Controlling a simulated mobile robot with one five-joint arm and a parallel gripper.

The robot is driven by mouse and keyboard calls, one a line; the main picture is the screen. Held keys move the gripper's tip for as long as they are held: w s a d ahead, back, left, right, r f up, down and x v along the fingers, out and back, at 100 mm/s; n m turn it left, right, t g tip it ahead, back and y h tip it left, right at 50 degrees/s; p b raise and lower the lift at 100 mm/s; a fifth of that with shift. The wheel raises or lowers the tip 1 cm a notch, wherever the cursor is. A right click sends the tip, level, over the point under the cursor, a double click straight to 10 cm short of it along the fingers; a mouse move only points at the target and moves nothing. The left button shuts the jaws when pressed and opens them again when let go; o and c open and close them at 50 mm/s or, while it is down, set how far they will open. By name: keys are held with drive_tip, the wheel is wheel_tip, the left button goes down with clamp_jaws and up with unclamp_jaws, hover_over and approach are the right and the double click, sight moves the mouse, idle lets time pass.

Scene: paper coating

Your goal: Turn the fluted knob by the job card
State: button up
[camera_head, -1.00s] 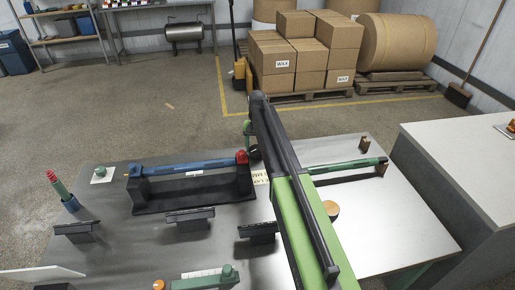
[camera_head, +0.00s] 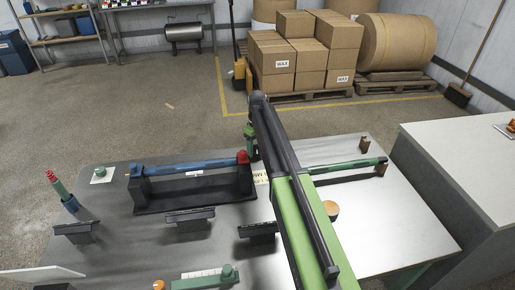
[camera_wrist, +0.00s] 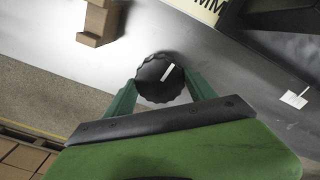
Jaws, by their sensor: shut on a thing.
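The fluted knob (camera_wrist: 160,78) is black and round with a scalloped rim and a white pointer line toward its upper right edge in the wrist view. My gripper (camera_wrist: 160,88) has its green fingers on either side of the knob and is shut on it. In the head view my gripper (camera_head: 250,140) is at the far edge of the table, where the knob is not clear. The cream job card (camera_wrist: 208,8) shows partly at the top of the wrist view, its text cut off. It also shows in the head view (camera_head: 261,177), partly behind my arm.
A blue rod (camera_head: 195,166) lies on a black stand left of the card. A green rod (camera_head: 345,166) lies to the right with wooden blocks (camera_head: 364,143). Several black holders (camera_head: 188,217) stand in front. Bare table shows at the right.

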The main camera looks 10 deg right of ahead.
sight(257, 149)
drive_tip(key=n, duration=0.3)
drive_tip(key=shift+n, duration=2.2)
drive_tip(key=o, duration=1.4)
drive_tip(key=shift+r, duration=0.1)
wheel_tip(257, 149, up, 17)
drive_tip(key=p, duration=1.7)
drive_tip(key=shift+r, duration=0.15)
